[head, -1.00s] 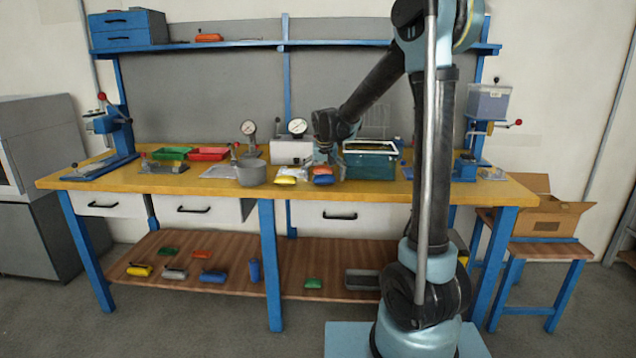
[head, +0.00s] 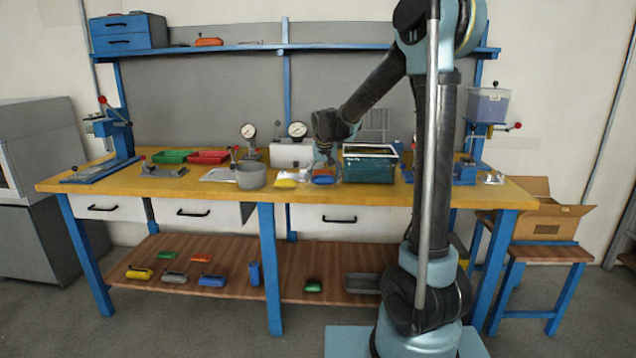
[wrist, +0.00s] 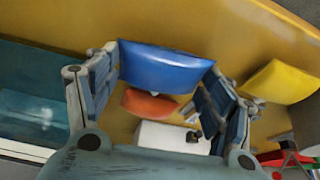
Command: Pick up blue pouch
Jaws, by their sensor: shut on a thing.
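The blue pouch (wrist: 165,68) lies between the two fingers of my gripper (wrist: 162,72) in the wrist view. The fingers touch its two ends and are shut on it. In the head view the blue pouch (head: 323,181) is at the front of the yellow bench top, below my gripper (head: 325,163). Whether it is clear of the bench top cannot be told. An orange pouch (wrist: 150,105) lies just behind it, close to the fingers.
A yellow pouch (head: 286,184) lies left of the blue one. A teal bin (head: 370,168) stands close on the right. A white gauge box (head: 291,154) is behind, and a grey pot (head: 251,175) is further left. The bench's front edge is near.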

